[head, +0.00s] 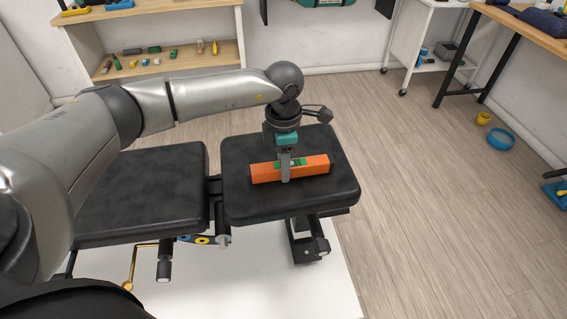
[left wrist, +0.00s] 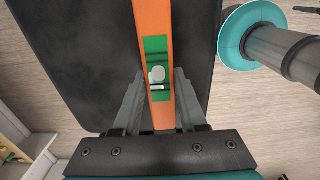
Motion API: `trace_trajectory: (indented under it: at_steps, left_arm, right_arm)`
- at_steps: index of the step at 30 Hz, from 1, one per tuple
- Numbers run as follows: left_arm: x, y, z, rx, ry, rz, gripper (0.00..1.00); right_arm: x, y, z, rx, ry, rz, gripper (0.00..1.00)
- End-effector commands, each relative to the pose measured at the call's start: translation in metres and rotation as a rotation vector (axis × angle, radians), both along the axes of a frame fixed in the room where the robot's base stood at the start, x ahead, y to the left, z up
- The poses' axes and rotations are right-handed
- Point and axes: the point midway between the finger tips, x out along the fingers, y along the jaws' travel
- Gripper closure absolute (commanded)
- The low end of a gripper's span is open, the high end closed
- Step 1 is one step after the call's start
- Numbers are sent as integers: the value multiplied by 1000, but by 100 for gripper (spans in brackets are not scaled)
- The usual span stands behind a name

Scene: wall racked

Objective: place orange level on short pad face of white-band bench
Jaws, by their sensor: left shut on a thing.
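An orange level (head: 316,166) with a green label lies lengthwise left to right over the short pad (head: 252,203) of the bench, the black pad on the right. My left gripper (head: 286,178) reaches down from above and is shut on the middle of the level. The level looks to be at or just above the pad face; I cannot tell whether it touches. In the left wrist view the level (left wrist: 153,22) runs between the fingers (left wrist: 158,105) over the black pad (left wrist: 85,70). My right gripper is not in view.
A longer black pad (head: 140,195) lies left of the short pad, with a gap between. A white surface (head: 320,290) is below the bench. Shelves (head: 165,66) stand at the back wall, a wooden table (head: 530,30) at the right. The floor (head: 430,190) right of the bench is mostly clear.

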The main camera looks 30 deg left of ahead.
Motion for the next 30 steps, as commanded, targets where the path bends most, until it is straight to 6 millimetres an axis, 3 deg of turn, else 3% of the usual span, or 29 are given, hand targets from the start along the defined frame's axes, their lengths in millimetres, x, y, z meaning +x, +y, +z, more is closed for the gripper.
trace_trajectory:
  at_steps: [10, 11, 19, 30]
  left_arm:
    - [0, 0, -8, 0, 0, 0, 100]
    - [0, 0, -7, 0, 0, 0, 55]
    - [0, 0, -7, 0, 0, 0, 25]
    - [0, 0, 0, 0, -1, 0, 24]
  right_arm:
    - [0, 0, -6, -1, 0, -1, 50]
    - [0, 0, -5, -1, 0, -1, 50]
    - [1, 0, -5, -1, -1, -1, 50]
    - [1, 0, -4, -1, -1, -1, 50]
